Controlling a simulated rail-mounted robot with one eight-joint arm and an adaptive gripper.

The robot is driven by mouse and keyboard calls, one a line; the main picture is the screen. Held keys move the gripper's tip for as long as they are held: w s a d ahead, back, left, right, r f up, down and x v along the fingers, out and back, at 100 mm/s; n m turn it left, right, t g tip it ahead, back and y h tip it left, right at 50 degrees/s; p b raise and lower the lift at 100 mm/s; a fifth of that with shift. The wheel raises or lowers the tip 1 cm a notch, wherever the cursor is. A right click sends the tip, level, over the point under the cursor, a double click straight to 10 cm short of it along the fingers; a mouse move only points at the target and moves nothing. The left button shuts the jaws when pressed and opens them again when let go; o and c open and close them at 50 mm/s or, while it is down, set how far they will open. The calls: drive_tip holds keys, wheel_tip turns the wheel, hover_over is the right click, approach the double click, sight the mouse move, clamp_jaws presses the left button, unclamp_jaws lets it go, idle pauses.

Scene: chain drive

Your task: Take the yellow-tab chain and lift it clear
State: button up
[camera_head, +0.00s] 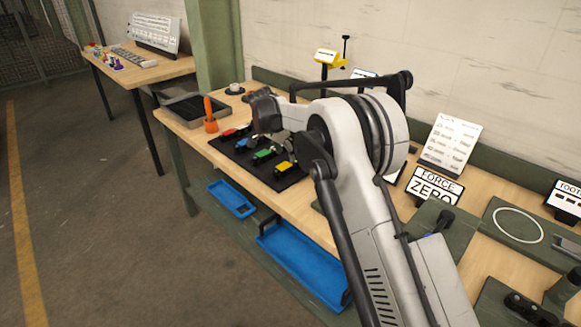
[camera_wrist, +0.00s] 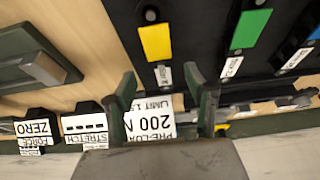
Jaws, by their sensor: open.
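The yellow tab (camera_head: 283,167) lies at the near right end of a black mat (camera_head: 290,182). In the wrist view the yellow tab (camera_wrist: 155,42) is ahead of the fingers, with a dark round part at its far end and a small white label at its near end. I cannot make out the chain links. My gripper (camera_wrist: 165,98) is open, its two dark fingers apart, with nothing seen held between them. The fingertips look short of the tab, and their height above it cannot be told. In the head view my arm hides most of the gripper.
A green tab (camera_wrist: 250,28) lies right of the yellow one; blue and red tabs follow along the mat. An orange upright tool (camera_head: 210,118) stands past the mat. A "200 N" sign (camera_wrist: 150,122) shows behind the fingers. Blue trays (camera_head: 300,265) sit on the lower shelf.

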sight(291, 163)
drive_tip(key=shift+x, duration=3.5)
drive_tip(key=shift+w+r, duration=0.15)
clamp_jaws()
